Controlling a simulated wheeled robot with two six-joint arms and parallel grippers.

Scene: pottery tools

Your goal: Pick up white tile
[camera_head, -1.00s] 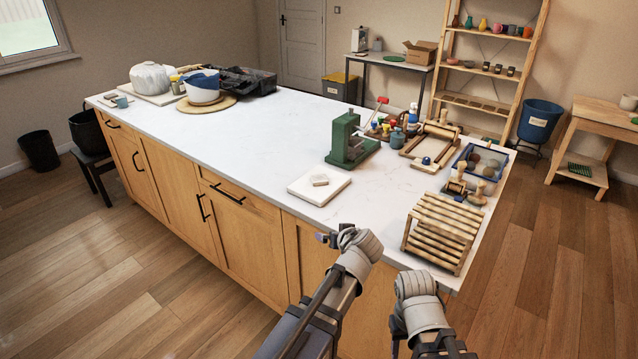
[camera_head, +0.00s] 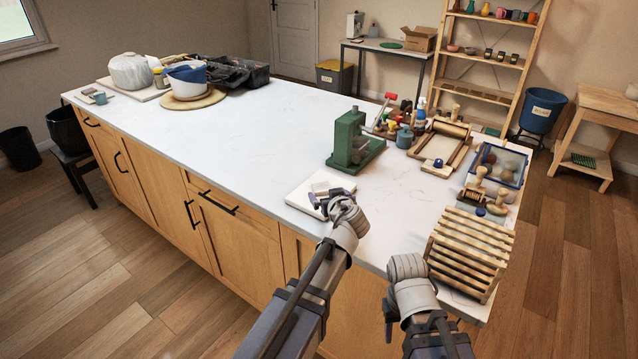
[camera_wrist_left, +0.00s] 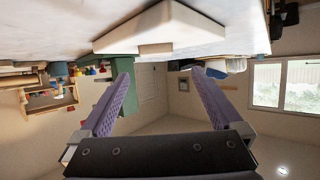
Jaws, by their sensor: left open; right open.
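A small pale tile (camera_head: 320,186) lies on a square white slab (camera_head: 299,198) near the front edge of the counter. In the head view my left gripper (camera_head: 330,198) is at the slab's near right corner and partly covers it. The upside-down left wrist view shows the slab (camera_wrist_left: 205,32) and the small tile (camera_wrist_left: 156,48) beyond the fingers. The left gripper's purple fingers (camera_wrist_left: 162,95) are wide apart with nothing between them. My right gripper (camera_head: 389,318) is low in front of the counter's edge, mostly hidden by its own wrist.
A green press (camera_head: 349,140) stands just behind the slab. A wooden slatted rack (camera_head: 470,250) stands to the right at the counter's corner. Wooden frames and tools (camera_head: 440,146) fill the right end. The counter's middle (camera_head: 255,140) is clear.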

